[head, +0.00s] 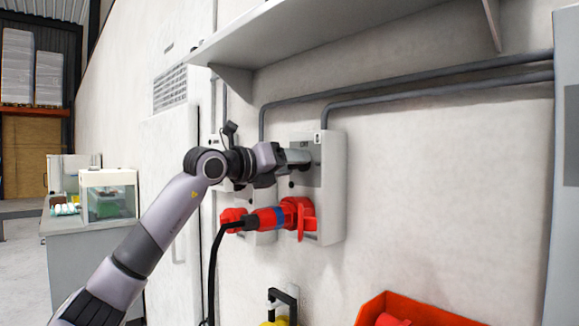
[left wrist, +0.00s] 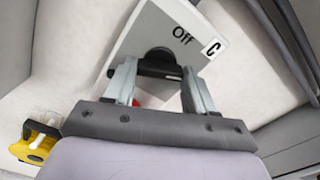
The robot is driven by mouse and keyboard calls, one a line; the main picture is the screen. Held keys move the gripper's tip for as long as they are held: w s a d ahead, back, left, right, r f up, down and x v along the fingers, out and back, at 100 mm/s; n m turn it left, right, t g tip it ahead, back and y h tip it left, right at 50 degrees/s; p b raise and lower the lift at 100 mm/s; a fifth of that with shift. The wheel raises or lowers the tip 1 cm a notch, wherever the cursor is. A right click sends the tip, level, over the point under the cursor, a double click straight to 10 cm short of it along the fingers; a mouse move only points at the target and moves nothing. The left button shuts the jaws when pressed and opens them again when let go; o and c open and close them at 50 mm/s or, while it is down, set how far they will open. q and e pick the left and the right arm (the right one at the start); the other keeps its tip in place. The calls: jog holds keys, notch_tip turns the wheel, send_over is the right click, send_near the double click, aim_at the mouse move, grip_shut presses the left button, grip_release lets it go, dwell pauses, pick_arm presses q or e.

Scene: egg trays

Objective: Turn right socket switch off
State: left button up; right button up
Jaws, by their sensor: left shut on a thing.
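The right socket box (head: 335,190) is a light grey wall unit with a darker grey upper panel. A red plug (head: 297,217) with a blue band and a black cable sits in its lower part. My left gripper (head: 305,158) reaches the upper panel from the left and is shut on the switch. In the left wrist view the black round switch (left wrist: 158,58) lies between the fingertips of my left gripper (left wrist: 160,76). The word "Off" and a "C" label show on the box face (left wrist: 150,30) above it. The switch's exact angle is hard to tell. My right gripper is out of view.
A shelf (head: 330,28) and grey conduits (head: 430,78) run above. A red bin (head: 425,315) and a yellow-black item (head: 281,304) are below.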

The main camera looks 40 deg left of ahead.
pick_arm(q)
jog(key=n, duration=0.6)
jog(key=shift+n, duration=0.3)
jog(key=n, duration=0.6)
dwell(0.3)
jog(key=o, duration=1)
jog(key=shift+o, duration=0.2)
